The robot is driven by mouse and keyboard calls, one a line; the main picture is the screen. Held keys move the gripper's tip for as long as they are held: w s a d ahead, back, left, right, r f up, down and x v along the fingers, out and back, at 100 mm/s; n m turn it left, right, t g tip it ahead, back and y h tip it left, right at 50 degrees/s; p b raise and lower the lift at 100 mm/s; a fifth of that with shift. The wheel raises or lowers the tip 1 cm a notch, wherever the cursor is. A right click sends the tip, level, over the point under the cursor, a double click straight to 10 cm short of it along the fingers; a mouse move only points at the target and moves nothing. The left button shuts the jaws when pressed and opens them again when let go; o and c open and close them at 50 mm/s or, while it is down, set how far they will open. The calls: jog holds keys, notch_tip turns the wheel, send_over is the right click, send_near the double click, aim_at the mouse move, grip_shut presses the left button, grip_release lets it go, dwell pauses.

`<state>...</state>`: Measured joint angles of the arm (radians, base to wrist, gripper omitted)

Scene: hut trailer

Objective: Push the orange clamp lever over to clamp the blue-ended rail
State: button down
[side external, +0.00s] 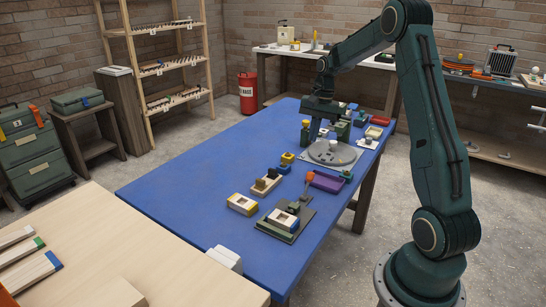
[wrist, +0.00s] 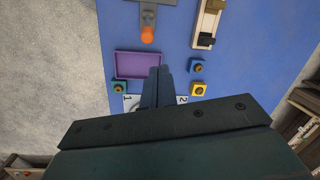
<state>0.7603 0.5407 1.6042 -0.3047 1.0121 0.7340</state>
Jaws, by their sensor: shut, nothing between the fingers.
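The orange clamp lever (side external: 308,182) stands up from a dark fixture plate (side external: 268,229) near the front of the blue table. In the wrist view its rounded orange end (wrist: 147,35) is near the top, on the grey fixture (wrist: 148,15). A short pale piece with blue at its end (side external: 290,222) sits in the fixture; its seating is too small to tell. My gripper (wrist: 160,72) is shut and empty. In the side view it is over the round grey plate, well behind the lever and apart from it.
A purple tray (wrist: 125,66) lies between my gripper and the lever. A round grey plate (side external: 322,155) is under my gripper. A yellow-ended block (side external: 242,204) and small coloured blocks stand left of the fixture. The table's left part is clear. Blue-ended (side external: 52,260) and green-ended strips lie on the wooden bench.

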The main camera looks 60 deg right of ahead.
aim_at(308, 184)
jog(key=s+d+f+m, duration=0.1)
jog(key=d+f, duration=0.4)
jog(key=shift+m+y, duration=0.3)
jog(key=shift+m, duration=0.1)
jog(key=x, duration=1)
jog(key=shift+s, duration=0.1)
jog(key=shift+s+a+r, duration=0.15)
jog(key=shift+a+r, duration=0.2)
jog(key=shift+a, duration=0.25)
jog(key=shift+s+a+r, duration=0.1)
jog(key=shift+a+r, duration=0.2)
jog(key=shift+a, duration=0.25)
jog(key=shift+s+a+r, duration=0.15)
jog(key=shift+a+r, duration=0.2)
jog(key=shift+a, duration=0.25)
